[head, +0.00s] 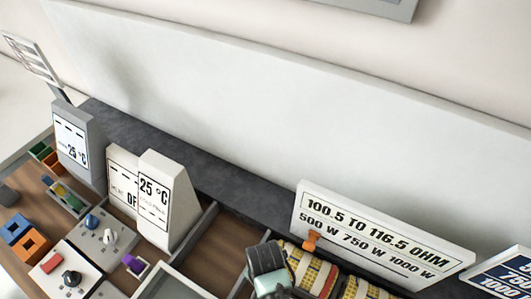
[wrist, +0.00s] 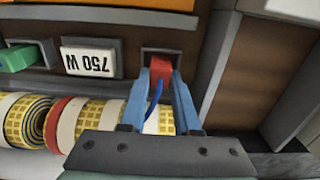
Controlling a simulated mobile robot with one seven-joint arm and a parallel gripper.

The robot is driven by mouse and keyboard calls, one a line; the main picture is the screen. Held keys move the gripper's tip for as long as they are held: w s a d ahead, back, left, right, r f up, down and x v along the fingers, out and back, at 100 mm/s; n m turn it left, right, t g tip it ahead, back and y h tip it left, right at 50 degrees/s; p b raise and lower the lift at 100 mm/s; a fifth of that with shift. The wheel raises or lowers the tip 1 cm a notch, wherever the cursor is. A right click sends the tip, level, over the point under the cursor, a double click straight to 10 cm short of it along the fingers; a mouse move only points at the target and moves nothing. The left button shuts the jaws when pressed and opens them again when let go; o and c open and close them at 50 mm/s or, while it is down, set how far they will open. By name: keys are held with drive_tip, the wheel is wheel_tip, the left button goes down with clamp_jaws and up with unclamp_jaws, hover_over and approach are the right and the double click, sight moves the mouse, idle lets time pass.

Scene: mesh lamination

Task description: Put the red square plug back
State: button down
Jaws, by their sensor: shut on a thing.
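The red square plug (wrist: 160,68) is between the blue fingers of my gripper (wrist: 161,88) in the wrist view. The gripper is shut on it. The plug's far end is at a dark square socket (wrist: 148,55) in the panel; I cannot tell how deep it sits. A thin blue strand hangs between the fingers below the plug. In the head view my gripper (head: 268,268) shows only as a dark body at the bottom edge. It hides the plug there.
Yellow mesh rolls (wrist: 95,118) lie just in front of the panel. A "750 W" label (wrist: 89,56) and a green plug (wrist: 18,57) are left of the socket. A grey post (wrist: 212,60) stands close on the right. The resistance sign (head: 380,235) stands behind the rolls.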

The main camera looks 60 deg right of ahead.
drive_tip(key=c, duration=0.6)
unclamp_jaws()
drive_tip(key=shift+o, duration=0.2)
wheel_tip(320, 180, up, 13)
idle(0.4)
